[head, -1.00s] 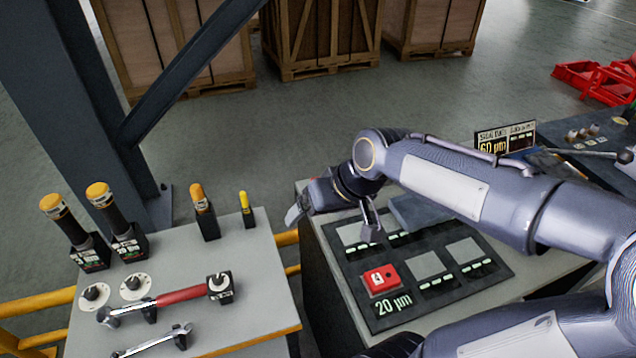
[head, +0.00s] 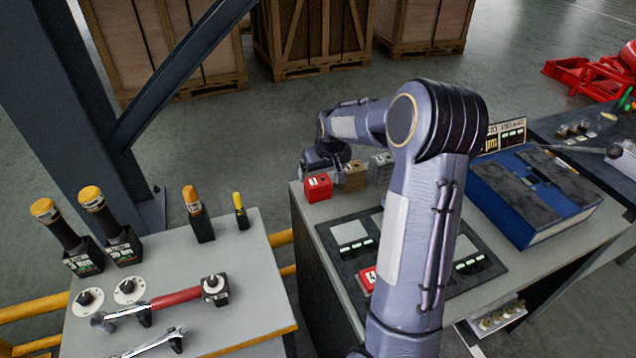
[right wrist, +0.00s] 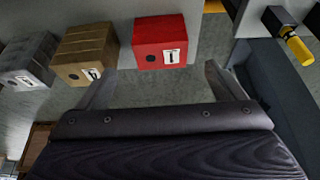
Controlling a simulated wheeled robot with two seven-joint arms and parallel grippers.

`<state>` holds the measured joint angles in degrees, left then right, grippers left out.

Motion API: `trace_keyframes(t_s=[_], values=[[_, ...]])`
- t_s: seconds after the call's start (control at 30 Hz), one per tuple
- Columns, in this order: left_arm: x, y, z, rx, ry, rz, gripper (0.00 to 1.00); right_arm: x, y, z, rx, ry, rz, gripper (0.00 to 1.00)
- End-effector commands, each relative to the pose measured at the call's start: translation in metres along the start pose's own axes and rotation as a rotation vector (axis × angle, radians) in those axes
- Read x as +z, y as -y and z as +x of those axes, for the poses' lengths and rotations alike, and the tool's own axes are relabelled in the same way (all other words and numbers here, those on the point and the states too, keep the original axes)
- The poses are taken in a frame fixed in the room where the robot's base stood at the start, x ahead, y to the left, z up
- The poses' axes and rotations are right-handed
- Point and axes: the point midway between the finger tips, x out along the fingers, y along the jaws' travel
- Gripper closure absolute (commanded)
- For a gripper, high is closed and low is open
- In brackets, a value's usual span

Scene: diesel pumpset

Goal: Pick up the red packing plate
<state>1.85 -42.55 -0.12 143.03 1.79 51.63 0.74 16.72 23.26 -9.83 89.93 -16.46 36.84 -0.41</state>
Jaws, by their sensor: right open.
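A red block marked 1 (head: 317,187) stands at the far left edge of the right bench, in a row with a tan block (head: 355,176) and a grey block (head: 381,167). Another red piece, marked 4 (head: 366,279), lies on the dark mat, partly hidden by my arm. My right gripper (head: 322,161) is just behind the red block marked 1. In the right wrist view its jaws (right wrist: 160,82) are open and empty, with the red block (right wrist: 159,38) ahead, roughly between the finger lines and apart from them. My left gripper is out of view.
The dark mat (head: 331,249) has pale pads. A blue case (head: 530,200) lies to the right on the bench. The left table (head: 225,260) holds capped tools, wrenches and dials. Wooden crates stand behind on the floor.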

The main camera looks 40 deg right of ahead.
Motion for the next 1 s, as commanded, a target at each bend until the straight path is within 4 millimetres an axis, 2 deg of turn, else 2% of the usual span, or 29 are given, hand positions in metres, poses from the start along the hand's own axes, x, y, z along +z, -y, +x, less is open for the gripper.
trace_keyframes(t_s=[0.3, 0.6, 1.0], values=[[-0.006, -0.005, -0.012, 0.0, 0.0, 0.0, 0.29, -0.002, 0.001, 0.043, -0.001, 0.003, 0.0, 0.11], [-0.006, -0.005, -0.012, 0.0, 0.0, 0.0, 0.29, -0.002, 0.001, 0.05, -0.001, 0.0, 0.001, 0.11], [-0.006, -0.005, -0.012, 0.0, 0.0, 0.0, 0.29, -0.002, 0.001, 0.05, -0.002, 0.0, 0.0, 0.62]])
